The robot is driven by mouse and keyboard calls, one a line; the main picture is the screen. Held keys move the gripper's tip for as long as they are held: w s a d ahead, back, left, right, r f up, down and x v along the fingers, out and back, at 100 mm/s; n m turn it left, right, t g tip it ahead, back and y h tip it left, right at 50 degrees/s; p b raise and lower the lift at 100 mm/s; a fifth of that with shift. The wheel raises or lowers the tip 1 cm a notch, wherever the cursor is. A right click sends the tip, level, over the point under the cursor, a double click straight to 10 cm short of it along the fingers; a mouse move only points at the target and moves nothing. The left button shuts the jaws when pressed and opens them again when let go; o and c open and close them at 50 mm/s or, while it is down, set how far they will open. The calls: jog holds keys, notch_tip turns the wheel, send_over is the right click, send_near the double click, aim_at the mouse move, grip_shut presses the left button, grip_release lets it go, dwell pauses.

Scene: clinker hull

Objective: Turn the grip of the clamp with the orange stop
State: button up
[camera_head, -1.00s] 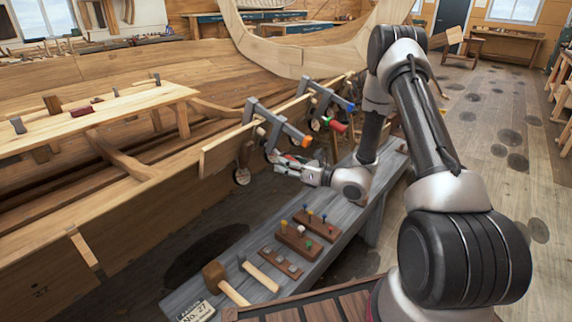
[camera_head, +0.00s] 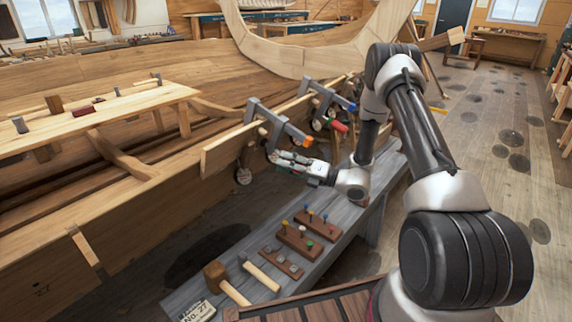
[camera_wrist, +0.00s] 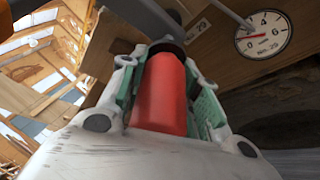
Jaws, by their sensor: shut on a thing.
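The clamp with the orange stop (camera_head: 308,141) is the nearer of two grey clamps on the plank's edge. My gripper (camera_head: 280,157) is just below its bar, at the lower end of the clamp. In the wrist view a red grip (camera_wrist: 165,95) lies lengthwise between the two green-padded fingers, and my gripper is shut on it. In the head view my gripper hides this grip. A round dial gauge (camera_wrist: 263,33) with a red needle is beyond the fingers in the wrist view, its needle near the low numbers.
A second clamp with a blue stop (camera_head: 351,106) and its own red grip (camera_head: 340,126) stands just behind to the right. Below my arm, a grey bench (camera_head: 343,205) carries peg blocks (camera_head: 299,240) and mallets (camera_head: 216,276). Dark floor lies between bench and hull.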

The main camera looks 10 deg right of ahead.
jog(key=shift+s+d+m+y, duration=0.15)
jog(key=shift+m+y, duration=0.45)
jog(key=shift+m, duration=0.6)
jog(key=o, duration=1)
jog(key=shift+r, duration=0.1)
jog(key=v, duration=1.2)
